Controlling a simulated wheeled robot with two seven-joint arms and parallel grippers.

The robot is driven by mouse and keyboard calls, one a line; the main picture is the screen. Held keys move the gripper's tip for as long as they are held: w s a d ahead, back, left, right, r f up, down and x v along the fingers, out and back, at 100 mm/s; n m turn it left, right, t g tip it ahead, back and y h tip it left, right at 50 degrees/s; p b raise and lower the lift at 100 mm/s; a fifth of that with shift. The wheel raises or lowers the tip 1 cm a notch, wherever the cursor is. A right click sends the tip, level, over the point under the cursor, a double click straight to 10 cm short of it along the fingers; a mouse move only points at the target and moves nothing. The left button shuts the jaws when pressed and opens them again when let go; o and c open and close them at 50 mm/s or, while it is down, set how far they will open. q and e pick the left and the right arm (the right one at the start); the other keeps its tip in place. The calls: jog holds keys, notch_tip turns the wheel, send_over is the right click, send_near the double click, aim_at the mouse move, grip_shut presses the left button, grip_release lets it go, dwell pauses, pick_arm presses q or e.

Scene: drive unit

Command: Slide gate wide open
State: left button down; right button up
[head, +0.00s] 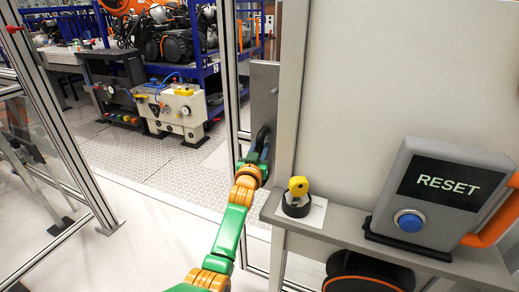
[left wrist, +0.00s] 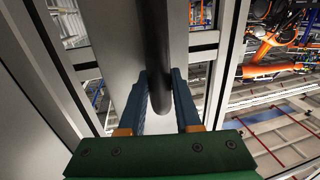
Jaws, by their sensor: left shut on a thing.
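The gate's silver frame post (head: 231,85) stands left of the tall beige panel. A grey plate (head: 264,90) beside that post carries a dark handle (head: 262,137). My left gripper (head: 258,155) is at this handle, at the end of my green and orange arm. In the left wrist view, the dark handle bar (left wrist: 157,50) runs between the two blue-grey fingers of my left gripper (left wrist: 162,88), which is shut on it. A wide opening lies left of the gate post, with the floor beyond visible. My right gripper is not in view.
A silver fence post (head: 75,150) stands left of the opening. A workstation (head: 172,108) and blue racks stand beyond.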

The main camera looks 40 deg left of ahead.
pick_arm(q)
jog(key=c, duration=1)
grip_release()
jog(key=shift+r, duration=0.3)
jog(key=o, duration=0.4)
jog(key=shift+w+f, duration=0.1)
jog(key=shift+w+d+f, duration=0.1)
jog(key=v, duration=0.7)
